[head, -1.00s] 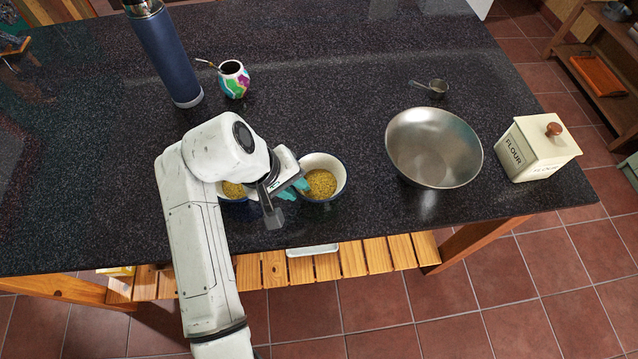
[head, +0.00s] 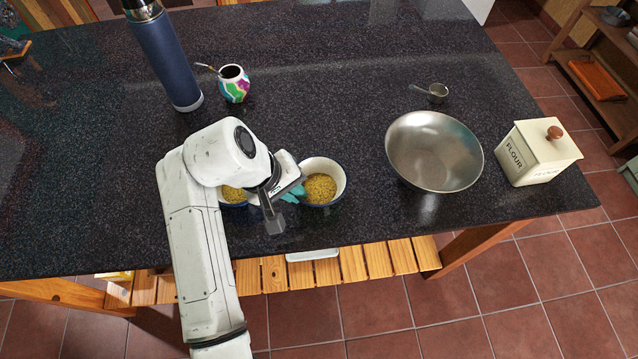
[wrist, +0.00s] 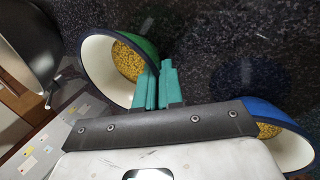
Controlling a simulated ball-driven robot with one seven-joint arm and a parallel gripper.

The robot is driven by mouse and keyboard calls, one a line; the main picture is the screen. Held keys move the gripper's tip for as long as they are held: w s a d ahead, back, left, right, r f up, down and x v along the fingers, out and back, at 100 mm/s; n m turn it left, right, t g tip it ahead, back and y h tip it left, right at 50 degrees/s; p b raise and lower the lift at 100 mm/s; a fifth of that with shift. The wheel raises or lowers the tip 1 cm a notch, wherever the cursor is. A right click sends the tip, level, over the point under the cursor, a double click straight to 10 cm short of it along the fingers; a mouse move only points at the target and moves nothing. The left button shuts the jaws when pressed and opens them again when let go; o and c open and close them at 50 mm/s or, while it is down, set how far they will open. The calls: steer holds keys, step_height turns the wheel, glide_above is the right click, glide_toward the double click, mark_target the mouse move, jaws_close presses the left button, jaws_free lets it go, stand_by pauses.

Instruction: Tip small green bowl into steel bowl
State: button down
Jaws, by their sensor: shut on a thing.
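The small green bowl (head: 340,172) stands on the dark counter, right of my gripper (head: 298,190), with yellow grainy food in it. In the wrist view the bowl's green outside (wrist: 143,47) and pale inside show at the left. My gripper's teal fingers (wrist: 156,86) are shut on its near rim, one finger over the inside and one outside. The bowl looks upright and appears to rest on the counter. The steel bowl (head: 433,150) stands further right, and looks empty. Its edge also shows at the wrist view's upper left (wrist: 25,40).
A blue bowl (wrist: 285,125) with similar food stands on my gripper's other side, mostly hidden in the head view. Counter between green and steel bowls is clear.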

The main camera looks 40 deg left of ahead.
steer(key=shift+r+p, duration=2.35)
steer(key=shift+r, duration=1.15)
